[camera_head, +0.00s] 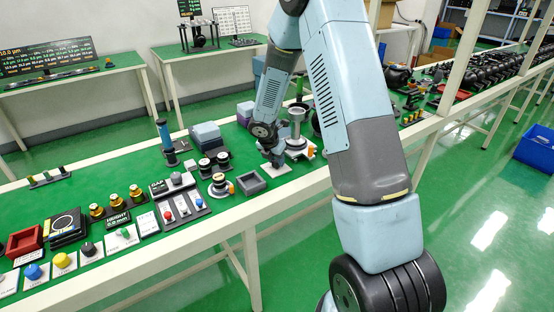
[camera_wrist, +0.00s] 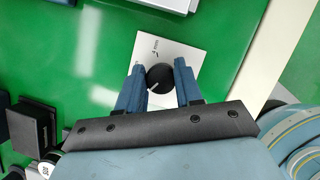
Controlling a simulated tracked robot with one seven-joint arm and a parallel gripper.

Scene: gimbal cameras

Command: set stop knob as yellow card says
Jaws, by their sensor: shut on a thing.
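The black round knob (camera_wrist: 160,77) sits on a white plate (camera_wrist: 178,55) with small dark marks near its far end. A short light line on the knob points to the lower left in the wrist view. My gripper (camera_wrist: 158,74) has its two blue fingers on either side of the knob and is shut on it. In the head view my gripper (camera_head: 274,161) reaches down to the white plate (camera_head: 280,172) on the green bench, and the knob is hidden. I cannot make out a yellow card with readable text.
Left of my gripper stand a grey open box (camera_head: 251,183), black-and-white round parts and a row of coloured knobs, including a yellow one (camera_head: 62,260). A metal cup-like part on a stand (camera_head: 296,132) is close on the right.

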